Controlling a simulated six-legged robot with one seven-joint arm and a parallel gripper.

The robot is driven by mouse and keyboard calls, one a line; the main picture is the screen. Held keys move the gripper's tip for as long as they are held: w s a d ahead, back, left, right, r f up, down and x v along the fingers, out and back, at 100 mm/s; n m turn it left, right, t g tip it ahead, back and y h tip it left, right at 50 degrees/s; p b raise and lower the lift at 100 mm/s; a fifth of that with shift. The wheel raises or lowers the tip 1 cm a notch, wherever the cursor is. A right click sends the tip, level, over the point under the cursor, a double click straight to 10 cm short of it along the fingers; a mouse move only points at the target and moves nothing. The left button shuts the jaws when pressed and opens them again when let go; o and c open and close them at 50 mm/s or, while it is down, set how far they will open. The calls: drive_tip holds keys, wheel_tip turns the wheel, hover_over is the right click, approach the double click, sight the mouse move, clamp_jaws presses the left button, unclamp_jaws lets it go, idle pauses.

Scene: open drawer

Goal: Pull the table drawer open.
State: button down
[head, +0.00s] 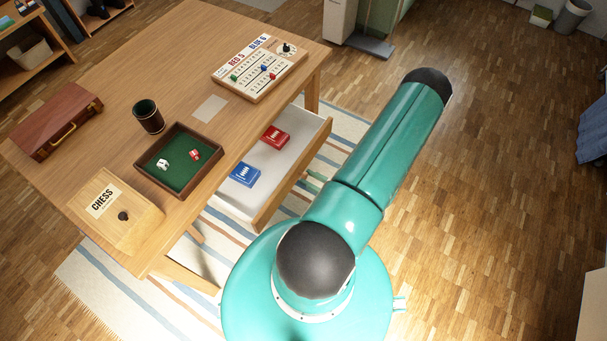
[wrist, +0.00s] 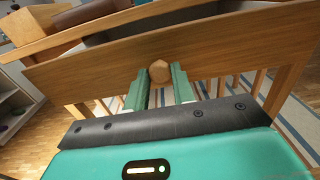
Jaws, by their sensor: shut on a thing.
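The table drawer (head: 254,165) stands pulled out from the wooden table (head: 118,75) in the head view, its pale inside showing. A blue card box (head: 245,174) and a red card box (head: 275,137) lie in it. In the wrist view the drawer's wooden front (wrist: 225,50) crosses the picture, with a round wooden knob (wrist: 160,72) on it. My gripper (wrist: 160,80) has its two green fingers on either side of the knob, shut on it. In the head view my arm hides most of the gripper.
On the tabletop are a chess box (head: 122,212), a green dice tray (head: 178,192), a dark cup (head: 148,117), a brown case (head: 57,125) and a score board (head: 260,70). A striped rug (head: 345,125) lies under the table. Open wooden floor (head: 490,180) lies to the right.

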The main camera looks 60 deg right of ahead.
drive_tip(key=shift+s, duration=0.1)
drive_tip(key=c, duration=1.2)
unclamp_jaws()
drive_tip(key=s, duration=1.3)
drive_tip(key=shift+s+d, duration=0.2)
drive_tip(key=shift+s, duration=0.2)
